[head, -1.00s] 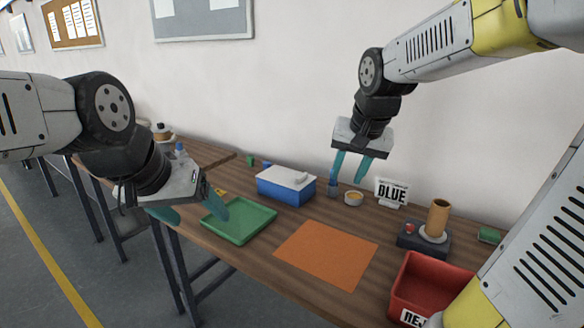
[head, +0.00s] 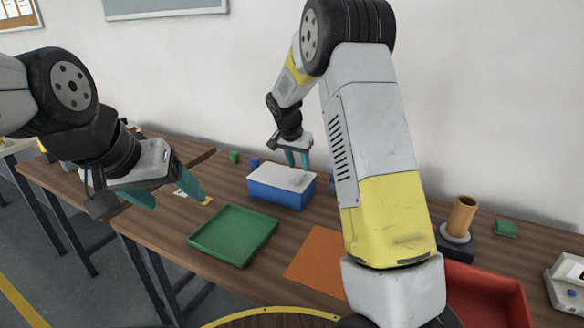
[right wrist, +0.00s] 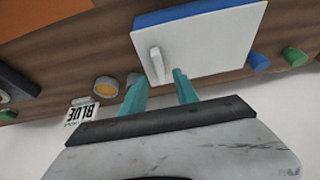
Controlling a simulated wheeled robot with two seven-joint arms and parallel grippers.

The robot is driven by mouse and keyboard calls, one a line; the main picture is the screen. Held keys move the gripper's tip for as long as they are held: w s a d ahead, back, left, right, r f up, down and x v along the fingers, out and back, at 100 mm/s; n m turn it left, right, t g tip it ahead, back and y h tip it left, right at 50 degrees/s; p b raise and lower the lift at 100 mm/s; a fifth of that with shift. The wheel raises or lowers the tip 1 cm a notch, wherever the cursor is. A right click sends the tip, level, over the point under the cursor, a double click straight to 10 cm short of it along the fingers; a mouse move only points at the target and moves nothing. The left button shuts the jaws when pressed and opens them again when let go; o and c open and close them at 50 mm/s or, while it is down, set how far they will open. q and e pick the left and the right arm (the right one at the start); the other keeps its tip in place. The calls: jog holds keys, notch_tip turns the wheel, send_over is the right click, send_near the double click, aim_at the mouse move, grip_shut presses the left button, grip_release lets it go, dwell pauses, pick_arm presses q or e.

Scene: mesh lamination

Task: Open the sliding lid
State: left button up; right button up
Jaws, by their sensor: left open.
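The blue box (head: 280,198) stands on the table with its white lid (head: 270,176) on top, closed as far as I can see. A small raised white handle (right wrist: 157,64) sits near one edge of the lid. My right gripper (head: 297,160) is open above the lid's right end, fingers pointing down. In the right wrist view the teal fingertips are apart, with the handle just beyond the gap between them; nothing is held. My left gripper (head: 170,195) is open and empty, left of the box near the table's edge.
A green tray (head: 234,236) lies in front of the box, with an orange mat (head: 316,258) to its right. A green cylinder (head: 234,157) and a blue one (head: 254,162) stand behind the box.

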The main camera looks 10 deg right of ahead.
aim_at(301, 174)
jog(key=x, duration=0.5)
jog(key=shift+c, duration=0.3)
jog(key=shift+r, duration=0.1)
grip_shut()
dwell(1.0)
